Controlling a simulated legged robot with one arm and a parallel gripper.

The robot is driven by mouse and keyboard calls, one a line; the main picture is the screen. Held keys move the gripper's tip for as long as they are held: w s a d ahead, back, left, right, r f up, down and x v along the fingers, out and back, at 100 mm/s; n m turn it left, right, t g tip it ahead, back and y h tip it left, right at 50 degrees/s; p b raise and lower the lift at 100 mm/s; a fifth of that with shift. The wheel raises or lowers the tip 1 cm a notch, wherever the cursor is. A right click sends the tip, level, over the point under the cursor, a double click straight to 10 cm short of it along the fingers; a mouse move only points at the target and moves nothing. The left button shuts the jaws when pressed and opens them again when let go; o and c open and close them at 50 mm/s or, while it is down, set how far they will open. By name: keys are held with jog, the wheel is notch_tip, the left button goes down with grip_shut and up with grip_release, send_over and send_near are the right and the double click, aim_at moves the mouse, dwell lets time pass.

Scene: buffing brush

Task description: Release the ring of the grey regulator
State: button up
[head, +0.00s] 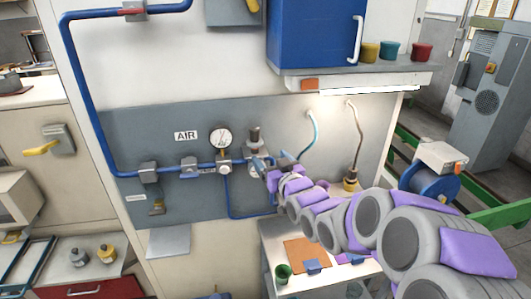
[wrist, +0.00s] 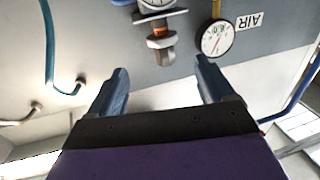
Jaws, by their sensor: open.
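The grey regulator (head: 254,135) stands upright on the blue air pipe, right of the round gauge (head: 221,139). In the wrist view, which is upside down, the regulator (wrist: 162,54) shows a grey stem, a collar (wrist: 160,42) and an orange band (wrist: 159,32) above a wider flange. I cannot tell which of these is the ring. My gripper (head: 274,162) is just in front and to the right of the regulator. In the wrist view my gripper (wrist: 163,74) has its two blue fingers wide apart, with nothing between them. The regulator lies beyond the gap, apart from both fingers.
The gauge (wrist: 217,38) and AIR sign (wrist: 250,20) lie beside the regulator. Blue pipe (head: 118,172) runs along the grey panel. A pale blue hose (head: 313,135) hangs to the right. Below stands a small bench (head: 281,233). A blue cabinet (head: 308,35) hangs above.

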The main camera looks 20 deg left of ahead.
jog(key=v, duration=0.4)
jog(key=shift+s+d+f, duration=0.1)
jog(key=shift+s+d, duration=0.1)
jog(key=shift+d, duration=0.2)
jog(key=shift+f, duration=0.1)
